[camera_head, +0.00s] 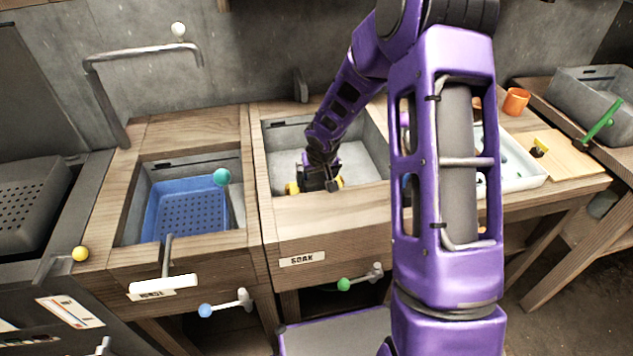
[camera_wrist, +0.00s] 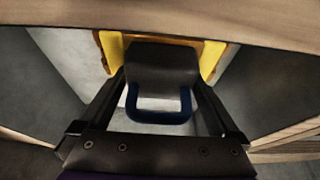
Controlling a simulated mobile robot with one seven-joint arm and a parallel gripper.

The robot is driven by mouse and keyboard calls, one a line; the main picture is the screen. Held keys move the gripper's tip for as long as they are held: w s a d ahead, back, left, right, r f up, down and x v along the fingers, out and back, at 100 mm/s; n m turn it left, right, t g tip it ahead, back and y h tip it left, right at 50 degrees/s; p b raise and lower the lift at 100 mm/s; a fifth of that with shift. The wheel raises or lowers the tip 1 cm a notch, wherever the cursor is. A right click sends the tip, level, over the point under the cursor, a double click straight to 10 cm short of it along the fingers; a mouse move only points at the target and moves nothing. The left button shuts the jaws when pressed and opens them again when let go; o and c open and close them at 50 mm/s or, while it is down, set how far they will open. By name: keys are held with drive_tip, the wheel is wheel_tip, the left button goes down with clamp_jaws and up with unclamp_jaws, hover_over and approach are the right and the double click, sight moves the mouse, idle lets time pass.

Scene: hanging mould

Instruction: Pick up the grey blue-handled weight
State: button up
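The grey weight (camera_wrist: 162,66) is between the two fingers of my gripper in the wrist view. Its blue U-shaped handle (camera_wrist: 160,117) faces the camera. My gripper (camera_wrist: 161,76) has a dark finger on each side of it, set wide apart, with narrow gaps beside the handle. Contact at the fingertips is hard to make out. Yellow parts (camera_wrist: 213,55) show on both sides of the weight. In the head view my gripper (camera_head: 318,182) is low in the soak basin (camera_head: 280,140), and the weight cannot be made out there.
The basin's wooden front edge (camera_head: 330,215) is close to my gripper. A blue perforated basket (camera_head: 190,208) sits in the sink at left. At right are a white tray (camera_head: 530,181), an orange cup (camera_head: 516,101) and a green-handled tool (camera_head: 602,120).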

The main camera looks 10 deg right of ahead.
clamp_jaws()
drive_tip(key=shift+r, duration=0.1)
